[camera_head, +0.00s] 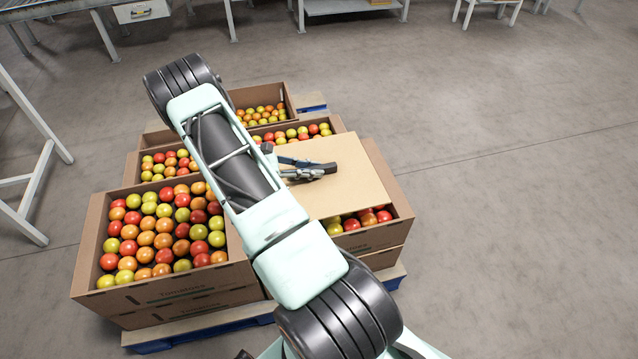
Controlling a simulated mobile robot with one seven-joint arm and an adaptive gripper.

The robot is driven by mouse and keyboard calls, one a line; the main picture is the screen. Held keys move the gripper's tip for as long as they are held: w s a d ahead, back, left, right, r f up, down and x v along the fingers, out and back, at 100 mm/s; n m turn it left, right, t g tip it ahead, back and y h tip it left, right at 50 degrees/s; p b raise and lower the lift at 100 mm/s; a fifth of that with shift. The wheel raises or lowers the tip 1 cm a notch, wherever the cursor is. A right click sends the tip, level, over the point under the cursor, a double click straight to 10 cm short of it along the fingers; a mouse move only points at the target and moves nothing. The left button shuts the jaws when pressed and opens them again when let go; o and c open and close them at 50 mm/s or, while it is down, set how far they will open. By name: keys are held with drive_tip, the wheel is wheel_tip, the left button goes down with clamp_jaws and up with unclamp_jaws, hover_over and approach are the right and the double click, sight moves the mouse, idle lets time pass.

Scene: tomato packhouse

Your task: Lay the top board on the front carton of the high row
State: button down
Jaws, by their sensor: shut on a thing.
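A flat tan board (350,185) is over the front right carton (375,238). It covers most of the opening, and tomatoes show in a strip along the front and the carton's right wall shows beyond the board's edge. My gripper (325,170) is shut on the board near its left and middle part. I cannot tell whether the board touches the carton rim or hangs just above it. The front left carton (180,294) is open and full of red, orange and yellow tomatoes. My arm hides the gap between the two front cartons and part of the board's left side.
More open tomato cartons stand behind, including a back one (288,97). The cartons are stacked on a blue pallet (150,347). A white metal frame (25,225) stands at the left, and tables (350,8) are at the back. The floor on the right is clear.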

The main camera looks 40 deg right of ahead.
sight(317, 180)
drive_tip(key=d+f, duration=0.1)
drive_tip(key=s+d+f, duration=0.1)
drive_tip(key=shift+f, duration=0.3)
drive_tip(key=shift+f+b, duration=0.65)
drive_tip(key=shift+f, duration=0.9)
drive_tip(key=shift+f, duration=0.2)
drive_tip(key=c, duration=1.8)
unclamp_jaws()
drive_tip(key=shift+s, duration=0.1)
drive_tip(key=shift+c, duration=0.2)
drive_tip(key=shift+r, duration=0.2)
drive_tip(key=shift+w+a+r, duration=0.15)
drive_tip(key=shift+w+a, duration=0.1)
drive_tip(key=p+v, duration=0.1)
drive_tip(key=v, duration=1)
drive_tip(key=shift+a+p, duration=0.15)
drive_tip(key=shift+p, duration=0.15)
